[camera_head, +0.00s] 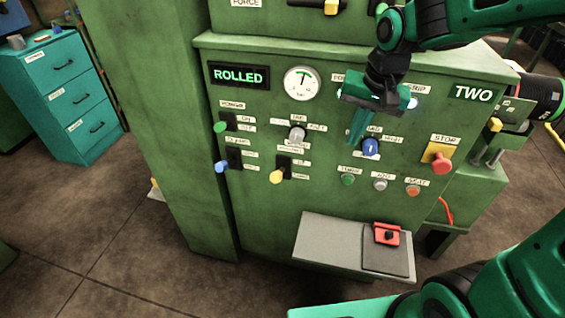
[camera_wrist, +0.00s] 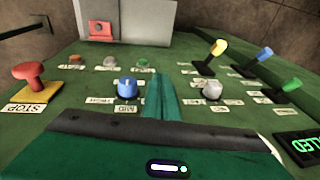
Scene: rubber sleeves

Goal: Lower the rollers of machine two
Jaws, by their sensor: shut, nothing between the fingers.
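Machine two is a green cabinet with a "TWO" plate (camera_head: 474,93) and a display (camera_head: 239,75) reading "ROLLED". Its panel has a yellow lever (camera_head: 277,176), a blue lever (camera_head: 221,166) and a green lever (camera_head: 220,127), all at the left. The same yellow (camera_wrist: 218,46), blue (camera_wrist: 264,53) and green (camera_wrist: 291,85) levers stand at the right of the wrist view. Their small labels are hard to read. My gripper (camera_head: 356,136) is shut and empty in front of the panel, between the grey knob (camera_head: 297,133) and blue knob (camera_head: 370,146). It also shows in the wrist view (camera_wrist: 160,85).
A red stop button (camera_head: 442,163) stands out at the panel's right. Small round buttons (camera_head: 380,185) sit below the blue knob. A grey shelf (camera_head: 320,240) with a red part (camera_head: 387,234) juts out below. A teal drawer cabinet (camera_head: 65,100) stands far left.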

